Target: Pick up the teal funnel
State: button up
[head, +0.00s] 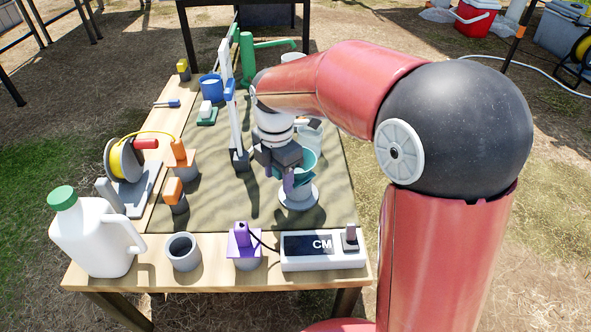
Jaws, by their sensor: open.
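The teal funnel (309,160) stands at the right-middle of the table, with its wide mouth up. Its lower part goes down toward a round pale stand (298,201). My gripper (288,182) is open at the near left side of the funnel, and its body hides part of the funnel. Teal shows on both sides of the dark gripper body. I cannot tell whether the fingers touch the funnel or whether its wall is between them.
A white upright post (233,120) stands close left of my gripper. A meter box (323,250), a purple-topped cup (244,248), a grey cup (183,251) and a white jug (97,235) line the front edge. A cable reel (127,160) stands left. The mat's front middle is clear.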

jog(key=c, duration=1.1)
jog(key=shift+o, duration=0.2)
